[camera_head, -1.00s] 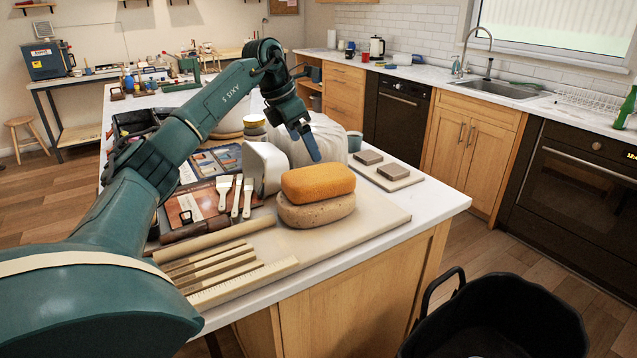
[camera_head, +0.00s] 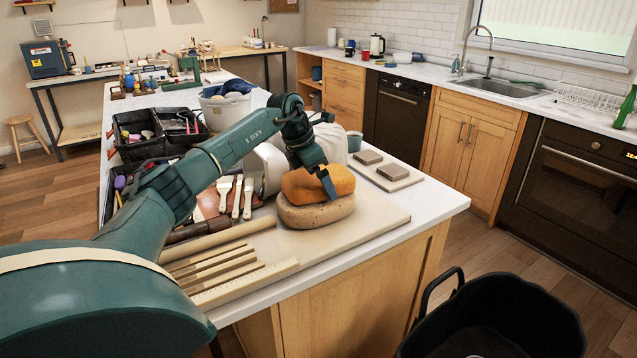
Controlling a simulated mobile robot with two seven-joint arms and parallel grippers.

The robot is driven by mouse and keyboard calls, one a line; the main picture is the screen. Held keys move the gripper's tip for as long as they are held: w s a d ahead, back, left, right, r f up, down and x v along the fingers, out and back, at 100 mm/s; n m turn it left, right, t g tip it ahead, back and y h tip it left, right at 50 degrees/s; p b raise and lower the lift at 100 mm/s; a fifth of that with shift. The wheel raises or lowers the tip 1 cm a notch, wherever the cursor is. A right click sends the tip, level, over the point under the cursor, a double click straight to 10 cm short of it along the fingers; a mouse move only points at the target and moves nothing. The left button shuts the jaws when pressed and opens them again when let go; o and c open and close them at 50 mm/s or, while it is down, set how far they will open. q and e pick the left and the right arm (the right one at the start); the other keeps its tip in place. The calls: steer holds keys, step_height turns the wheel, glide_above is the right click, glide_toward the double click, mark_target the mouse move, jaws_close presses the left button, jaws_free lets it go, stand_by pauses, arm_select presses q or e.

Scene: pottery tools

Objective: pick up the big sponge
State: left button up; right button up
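An orange sponge (camera_head: 299,187) lies on top of a beige speckled sponge-like block (camera_head: 315,213) on a pale board (camera_head: 365,222) at the counter's front. The frames do not settle which of the two is the big sponge. My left gripper (camera_head: 327,184) points down at the orange sponge from above. One blue finger shows in front of the sponge's near right side. The other finger is hidden, so its opening and any grip cannot be made out. The orange sponge still rests on the beige one. My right gripper is not in view.
White-handled brushes (camera_head: 236,196), wooden sticks (camera_head: 215,268) and a ruler (camera_head: 245,284) lie left of the sponges. Two grey blocks on a small board (camera_head: 393,178) lie to the right. A black bucket (camera_head: 500,315) stands on the floor at front right.

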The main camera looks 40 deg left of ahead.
arm_select(q)
steer(key=shift+c, duration=0.3)
steer(key=c, duration=0.8)
steer(key=shift+o, duration=0.2)
steer(key=shift+r, duration=0.15)
step_height(320, 180, up, 10)
steer(key=shift+f, duration=0.1)
steer(key=shift+o, duration=1.1)
steer(key=shift+c, duration=1.3)
